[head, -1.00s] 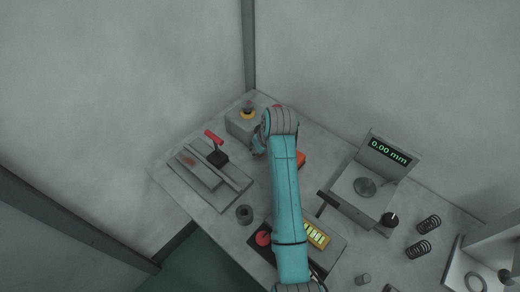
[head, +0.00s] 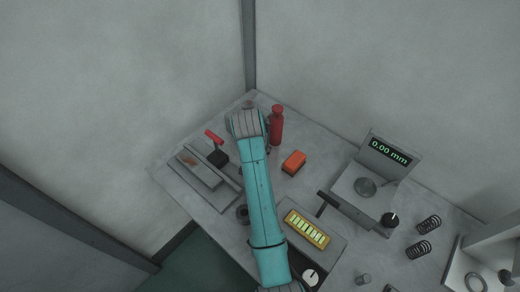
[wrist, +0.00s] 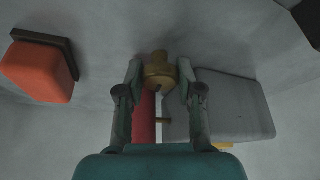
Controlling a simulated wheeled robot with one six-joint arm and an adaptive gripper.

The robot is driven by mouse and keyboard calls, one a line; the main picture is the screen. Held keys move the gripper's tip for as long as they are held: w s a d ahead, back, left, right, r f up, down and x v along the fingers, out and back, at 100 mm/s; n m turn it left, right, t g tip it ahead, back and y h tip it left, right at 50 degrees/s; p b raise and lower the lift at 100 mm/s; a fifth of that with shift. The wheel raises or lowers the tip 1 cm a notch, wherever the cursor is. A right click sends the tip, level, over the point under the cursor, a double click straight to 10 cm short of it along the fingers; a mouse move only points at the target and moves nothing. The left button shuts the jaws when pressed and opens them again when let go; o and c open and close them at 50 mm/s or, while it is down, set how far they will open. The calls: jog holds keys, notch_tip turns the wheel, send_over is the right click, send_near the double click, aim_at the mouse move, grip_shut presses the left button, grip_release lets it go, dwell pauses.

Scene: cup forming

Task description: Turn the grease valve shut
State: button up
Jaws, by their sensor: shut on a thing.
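In the wrist view my gripper (wrist: 160,78) has its two fingers on either side of a brass fitting (wrist: 159,70), which looks like the grease valve, and is shut on it. A red cylinder (wrist: 144,122) shows just behind the brass fitting. In the head view the red cylinder (head: 276,127) stands upright at the back of the bench, right beside the end of my arm. My arm hides the brass fitting and most of my gripper there. How far the valve is turned cannot be told.
An orange block (head: 293,162) sits right of my arm; it also shows in the wrist view (wrist: 40,72). A grey block (wrist: 235,105) is right of my fingers. A red-handled fixture (head: 216,146) stands left. A gauge (head: 370,180) reading 0.00 mm is right.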

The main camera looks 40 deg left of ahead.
jog(key=shift+m, duration=0.6)
jog(key=shift+h, duration=0.3)
jog(key=o, duration=1.2)
jog(key=shift+c, duration=0.2)
jog(key=v, duration=1.2)
jog(key=shift+s+f, duration=0.15)
jog(key=shift+s, duration=0.05)
